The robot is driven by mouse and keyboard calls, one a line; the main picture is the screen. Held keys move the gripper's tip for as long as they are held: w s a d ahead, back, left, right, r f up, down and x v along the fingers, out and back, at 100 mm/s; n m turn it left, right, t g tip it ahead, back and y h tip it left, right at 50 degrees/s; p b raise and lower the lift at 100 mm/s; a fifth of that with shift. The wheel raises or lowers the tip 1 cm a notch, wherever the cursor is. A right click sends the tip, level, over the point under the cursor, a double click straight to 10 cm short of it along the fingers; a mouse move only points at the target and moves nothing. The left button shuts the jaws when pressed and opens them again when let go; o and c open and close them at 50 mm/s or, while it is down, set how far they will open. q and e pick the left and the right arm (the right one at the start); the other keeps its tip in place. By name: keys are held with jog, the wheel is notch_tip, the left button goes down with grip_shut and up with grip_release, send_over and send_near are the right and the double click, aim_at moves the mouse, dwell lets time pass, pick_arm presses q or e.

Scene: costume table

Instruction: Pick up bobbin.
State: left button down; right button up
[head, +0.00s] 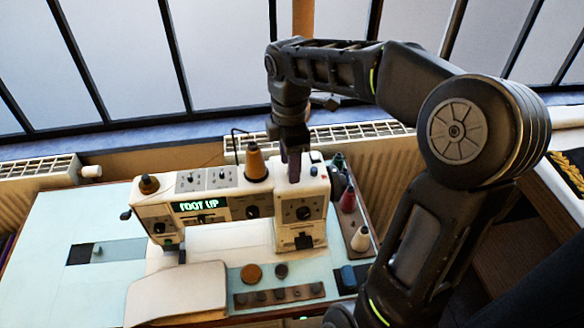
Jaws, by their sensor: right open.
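My right gripper (294,170) points straight down over the right end of the white sewing machine's (271,196) top. Its fingers are dark and narrow; from this angle the gap between them hardly shows. I see nothing clearly held in it. A small knob-like part (314,157) on the machine top is just right of the fingers. Small dark round pieces sit in a row on a brown strip (279,293) in front of the machine; they may be bobbins, but are too small to tell. My left gripper is out of view.
An orange thread cone (256,163) stands on the machine top, left of my gripper. Thread spools (360,239) stand on a rack to the right. A brown disc (251,273) lies in front. The pale blue table (60,240) is mostly clear at left. Radiators (35,168) and windows are behind.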

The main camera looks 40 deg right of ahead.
jog(key=shift+f, duration=0.25)
jog(key=shift+c, duration=0.3)
grip_shut()
dwell(0.4)
